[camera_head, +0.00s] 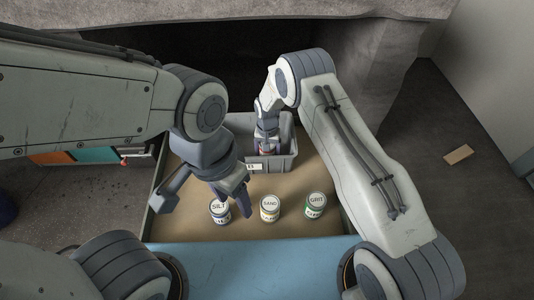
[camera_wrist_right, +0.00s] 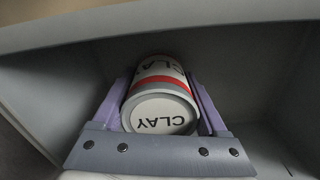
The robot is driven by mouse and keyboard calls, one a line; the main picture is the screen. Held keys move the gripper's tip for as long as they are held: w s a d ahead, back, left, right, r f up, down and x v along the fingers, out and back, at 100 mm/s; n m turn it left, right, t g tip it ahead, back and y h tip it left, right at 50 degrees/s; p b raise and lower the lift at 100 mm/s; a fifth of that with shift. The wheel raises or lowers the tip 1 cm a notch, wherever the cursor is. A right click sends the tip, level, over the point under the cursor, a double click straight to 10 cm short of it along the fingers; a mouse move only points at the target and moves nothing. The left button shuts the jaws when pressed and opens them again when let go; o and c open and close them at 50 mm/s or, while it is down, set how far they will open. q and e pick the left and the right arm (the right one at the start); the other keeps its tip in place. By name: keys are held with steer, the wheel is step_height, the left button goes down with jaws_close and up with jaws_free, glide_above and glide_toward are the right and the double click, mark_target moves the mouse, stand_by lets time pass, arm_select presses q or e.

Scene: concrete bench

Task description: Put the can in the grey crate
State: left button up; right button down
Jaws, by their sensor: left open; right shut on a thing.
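The can (camera_wrist_right: 160,108) is white with a red and a grey band and reads CLAY. My right gripper (camera_head: 266,147) is shut on it, with one finger on each side in the right wrist view. The grey crate (camera_head: 284,163) stands at the back of the sandy-coloured surface. The right gripper reaches down into it, and the crate's grey walls (camera_wrist_right: 48,90) surround the can in the wrist view. Whether the can touches the crate floor is hard to tell. In the head view the gripper hides most of the can. My left gripper (camera_head: 205,202) is open and empty, above and beside the SILT can.
Three more cans stand in a row in front of the crate: SILT (camera_head: 219,211), SAND (camera_head: 269,208) and GRIT (camera_head: 316,206). A blue strip (camera_head: 260,268) runs along the near edge. A tan block (camera_head: 459,154) lies on the floor at the right.

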steer(key=shift+f, duration=0.1)
jaws_free()
step_height(320, 180, up, 11)
steer(key=p, duration=0.6)
steer(key=shift+r+p, duration=0.3)
steer(key=shift+r, duration=0.3)
